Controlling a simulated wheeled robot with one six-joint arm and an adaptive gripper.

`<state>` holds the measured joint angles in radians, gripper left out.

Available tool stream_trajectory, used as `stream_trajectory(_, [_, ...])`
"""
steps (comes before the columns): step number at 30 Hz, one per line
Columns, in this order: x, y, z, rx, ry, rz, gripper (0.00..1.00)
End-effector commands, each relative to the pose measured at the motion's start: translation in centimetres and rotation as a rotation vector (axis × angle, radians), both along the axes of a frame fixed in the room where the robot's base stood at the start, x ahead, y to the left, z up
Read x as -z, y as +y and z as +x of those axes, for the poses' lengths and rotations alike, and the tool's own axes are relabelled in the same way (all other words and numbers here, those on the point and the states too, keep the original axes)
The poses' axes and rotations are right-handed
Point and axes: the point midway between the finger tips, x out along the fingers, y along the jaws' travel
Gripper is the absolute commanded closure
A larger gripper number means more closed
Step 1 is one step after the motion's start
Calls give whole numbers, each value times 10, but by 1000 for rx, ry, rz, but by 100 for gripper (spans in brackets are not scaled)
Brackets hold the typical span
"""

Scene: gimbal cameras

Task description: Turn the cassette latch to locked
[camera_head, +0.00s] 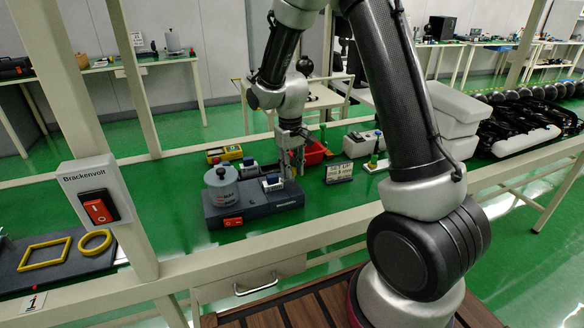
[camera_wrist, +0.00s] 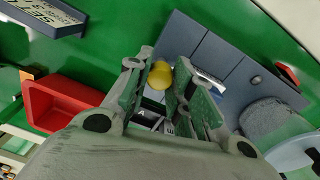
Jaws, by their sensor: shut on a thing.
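A dark grey device (camera_head: 228,212) stands on the green worktop in the head view, and its grey-blue top shows in the wrist view (camera_wrist: 205,50). My gripper (camera_head: 292,160) points down over the right end of the device, beside a small block with a pale top (camera_head: 272,181). In the wrist view my gripper (camera_wrist: 162,72) is shut on a yellow knob (camera_wrist: 160,75), which shows between the fingertips. This knob looks like the cassette latch. Its base and turn angle are hidden by the fingers. Part of a lettered dark plate shows below between the fingers.
A grey canister (camera_head: 222,180) stands on the device's left, near a red switch (camera_head: 233,222). A red bin (camera_head: 315,152) lies behind my gripper. A lettered sign (camera_head: 339,172) is at the right. A frame post stands left.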

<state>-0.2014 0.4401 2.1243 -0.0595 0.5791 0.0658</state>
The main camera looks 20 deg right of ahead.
Motion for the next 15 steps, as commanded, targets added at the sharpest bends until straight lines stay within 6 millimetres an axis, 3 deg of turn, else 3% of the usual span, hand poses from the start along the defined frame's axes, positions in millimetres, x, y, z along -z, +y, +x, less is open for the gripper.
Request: stream_trajectory(15, [-1,0,1,311,-3,1,100])
